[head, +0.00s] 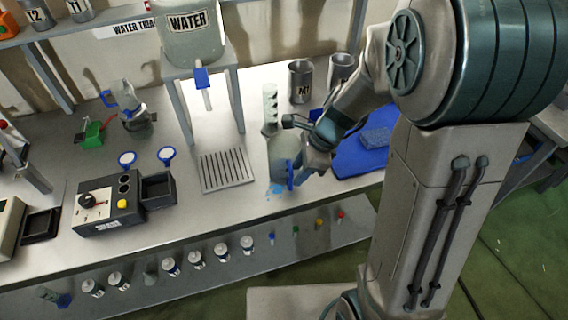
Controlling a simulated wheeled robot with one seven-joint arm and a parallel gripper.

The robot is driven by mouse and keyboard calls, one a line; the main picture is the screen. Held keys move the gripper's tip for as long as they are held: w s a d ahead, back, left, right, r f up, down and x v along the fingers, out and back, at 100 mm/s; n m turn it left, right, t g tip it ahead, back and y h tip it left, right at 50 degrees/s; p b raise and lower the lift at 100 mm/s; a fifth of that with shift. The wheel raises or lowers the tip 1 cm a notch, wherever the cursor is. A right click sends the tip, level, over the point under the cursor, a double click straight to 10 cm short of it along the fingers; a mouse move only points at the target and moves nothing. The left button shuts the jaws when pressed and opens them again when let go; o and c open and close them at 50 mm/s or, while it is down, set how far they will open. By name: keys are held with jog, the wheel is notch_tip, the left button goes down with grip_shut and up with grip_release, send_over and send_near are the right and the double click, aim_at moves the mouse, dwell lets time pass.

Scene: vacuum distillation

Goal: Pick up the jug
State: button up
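A translucent, pale grey-green jug (279,153) with a blue handle stands upright on the metal bench, near its front edge. My gripper (308,165) is at the jug's right side, close to the blue handle. My wrist and fingers hide part of the jug's right side. I cannot tell whether the fingers touch the handle or whether they are open or shut.
A water tank (192,45) stands on a raised stand behind, left of the jug. A slotted drain plate (227,170) lies left of the jug. Metal cups (301,82) stand behind it. A blue mat (352,160) lies to its right. A control box (108,203) sits further left.

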jog(key=x, duration=0.3)
jog(key=shift+a+f, duration=0.2)
jog(key=shift+f, duration=0.15)
grip_shut()
jog(key=shift+r, duration=0.2)
